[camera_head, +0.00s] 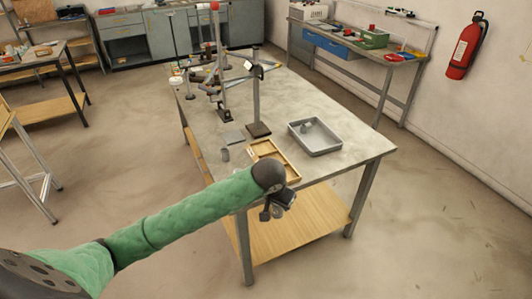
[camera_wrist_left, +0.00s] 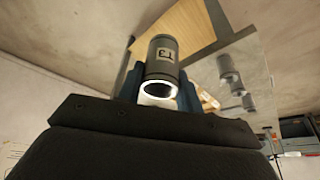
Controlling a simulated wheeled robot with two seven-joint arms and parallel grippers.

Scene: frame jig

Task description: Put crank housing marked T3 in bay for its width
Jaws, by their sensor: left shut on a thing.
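The crank housing marked T3 (camera_wrist_left: 162,62) is a dark grey cylinder with a white label and a pale ring at its near end. It shows between the blue fingers of my left gripper (camera_wrist_left: 160,88) in the left wrist view. The fingers are shut on its sides. In the head view my left gripper (camera_head: 277,206) hangs in front of the table's near edge; the housing cannot be made out clearly there. A shallow wooden tray with raised edges (camera_head: 287,171) lies near that edge; its bays are too small to read. My right gripper is in neither view.
A grey bin (camera_head: 331,148) with a small part inside stands right of the wooden tray. An upright post on a dark base (camera_head: 258,130) stands behind. The table's right front (camera_head: 360,152) is clear.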

